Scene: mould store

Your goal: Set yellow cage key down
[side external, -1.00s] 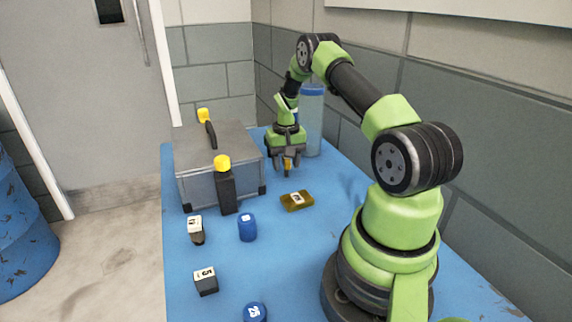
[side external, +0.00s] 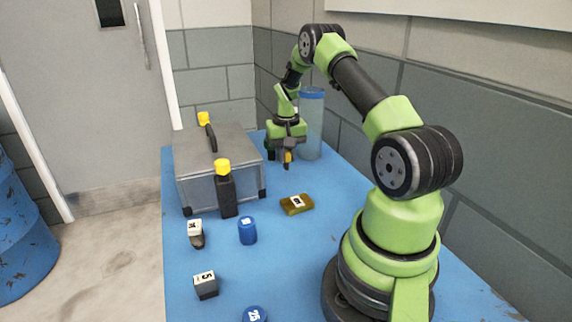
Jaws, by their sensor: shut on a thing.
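My gripper (side external: 286,161) points down above the blue table, to the right of the grey case. It is shut on a small yellow thing (side external: 287,156), which I take for the yellow cage key. Only a little of it shows between the fingers, so its shape is hard to tell. It appears to be held above the table, though the exact gap is unclear.
The grey case (side external: 217,164) has a black yellow-capped bottle (side external: 227,194) before it. A yellow-brown labelled block (side external: 297,204) lies below my gripper. A blue canister (side external: 247,231) and dark labelled blocks (side external: 206,286) stand nearer. A clear blue-lidded cylinder (side external: 312,130) stands behind.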

